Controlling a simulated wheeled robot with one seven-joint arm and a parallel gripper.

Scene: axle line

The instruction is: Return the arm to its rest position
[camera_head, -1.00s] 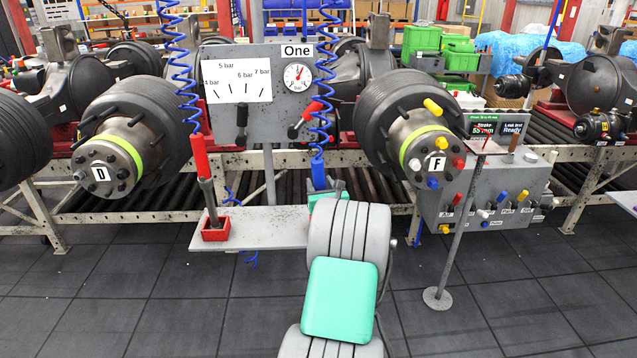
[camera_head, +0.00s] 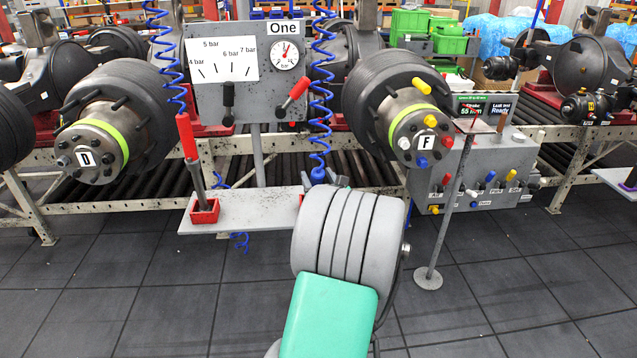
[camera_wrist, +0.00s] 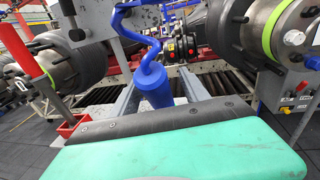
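My arm's grey ribbed joint (camera_head: 345,235) and green-covered link (camera_head: 330,315) fill the lower middle of the head view. My gripper is mostly hidden behind them there. In the wrist view my gripper (camera_wrist: 158,84) shows two grey fingers spread apart, beyond a dark band and a green cover. A blue tool (camera_wrist: 153,88) on a blue coiled hose is seen between the fingers, with a gap on each side. In the head view the blue tool (camera_head: 318,175) hangs just above my arm's far end. I see no contact between it and the fingers.
A gauge panel (camera_head: 247,85) with levers stands behind a grey shelf (camera_head: 262,212). A red-handled tool (camera_head: 187,138) stands in a red holder on the shelf. Hubs D (camera_head: 87,158) and F (camera_head: 427,142) flank it.

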